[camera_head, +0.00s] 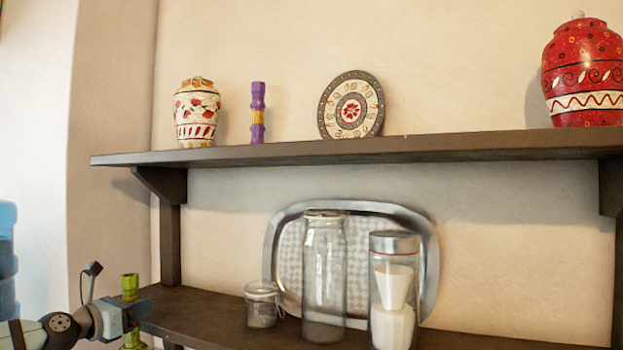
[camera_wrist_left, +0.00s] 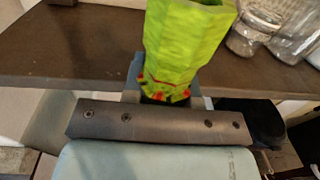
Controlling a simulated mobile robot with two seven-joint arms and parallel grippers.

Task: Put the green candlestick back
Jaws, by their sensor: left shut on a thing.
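The green candlestick (camera_head: 130,287) is held upright by my left gripper (camera_head: 131,314) at the lower left of the head view, in front of the left end of the lower shelf. In the left wrist view the candlestick (camera_wrist_left: 185,45) is bright green with red marks and rises from between the fingers, with the shelf edge behind it. A purple and yellow candlestick (camera_head: 258,112) stands on the upper shelf (camera_head: 440,146). My right gripper is not in either view.
On the upper shelf stand a floral jar (camera_head: 197,112), a round plate (camera_head: 351,105) and a red jar (camera_head: 584,75). The lower shelf (camera_head: 200,312) holds a small jar (camera_head: 262,304), tall glass jar (camera_head: 324,275), filled jar (camera_head: 393,295) and metal tray (camera_head: 432,262). Bare board shows between plate and red jar.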

